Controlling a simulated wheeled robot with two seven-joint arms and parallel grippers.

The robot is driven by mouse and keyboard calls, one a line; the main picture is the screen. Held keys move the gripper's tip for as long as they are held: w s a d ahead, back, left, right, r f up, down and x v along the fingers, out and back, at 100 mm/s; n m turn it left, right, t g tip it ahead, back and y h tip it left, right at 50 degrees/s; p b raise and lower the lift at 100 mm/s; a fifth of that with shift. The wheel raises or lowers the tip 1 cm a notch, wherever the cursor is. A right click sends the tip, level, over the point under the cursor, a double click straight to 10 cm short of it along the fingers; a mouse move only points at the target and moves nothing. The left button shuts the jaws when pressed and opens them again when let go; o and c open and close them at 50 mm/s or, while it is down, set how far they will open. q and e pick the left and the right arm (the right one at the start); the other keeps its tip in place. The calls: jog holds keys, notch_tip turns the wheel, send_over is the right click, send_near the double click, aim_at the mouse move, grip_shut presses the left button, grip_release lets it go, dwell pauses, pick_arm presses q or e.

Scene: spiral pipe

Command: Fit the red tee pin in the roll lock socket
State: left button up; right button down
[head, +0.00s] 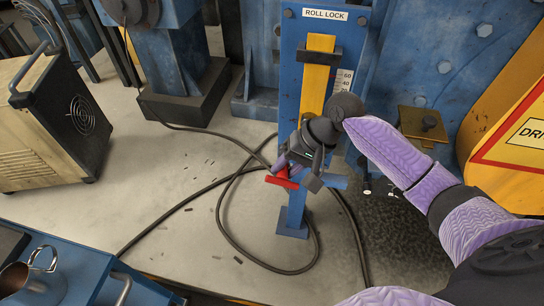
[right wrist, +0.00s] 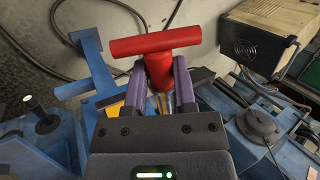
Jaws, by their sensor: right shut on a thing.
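The red tee pin (head: 283,180) is in my right gripper (head: 290,165), in front of the blue roll lock post (head: 292,215). In the right wrist view the pin's red crossbar (right wrist: 155,44) lies across, beyond the fingertips. Its short stem (right wrist: 158,72) is between the purple fingers of the right gripper (right wrist: 160,80), which is shut on it. The post carries a ROLL LOCK label (head: 325,14), a yellow bar (head: 315,80) and a white scale (head: 343,82). I cannot make out the socket; my gripper and wrist cover part of the post. My left gripper is not in view.
A dark cable (head: 215,186) loops over the floor around the post's foot. A beige box with a fan grille (head: 60,120) stands at left. A blue cart with a metal mug (head: 35,280) is at lower left. A yellow sign panel (head: 510,140) is at right.

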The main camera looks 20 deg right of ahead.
jog(key=w+d+f+m+t+b, duration=0.1)
jog(key=w+d+b, duration=0.2)
jog(key=d, duration=0.4)
jog(key=shift+w+d+f+m+t+y, duration=0.15)
jog(key=shift+w+m+t+y, duration=0.15)
jog(key=shift+w+m+t, duration=0.1)
dwell(0.3)
jog(key=shift+w+d+f+b, duration=0.1)
jog(key=shift+w+d+b, duration=0.65)
jog(key=shift+w+b, duration=0.4)
jog(key=shift+w+d+b, duration=0.5)
jog(key=shift+w+b, duration=0.05)
jog(key=shift+b, duration=0.3)
jog(key=shift+w+d+b, duration=0.45)
jog(key=shift+w+b, duration=0.2)
jog(key=shift+b, duration=0.3)
jog(key=shift+c, duration=1.7)
grip_release()
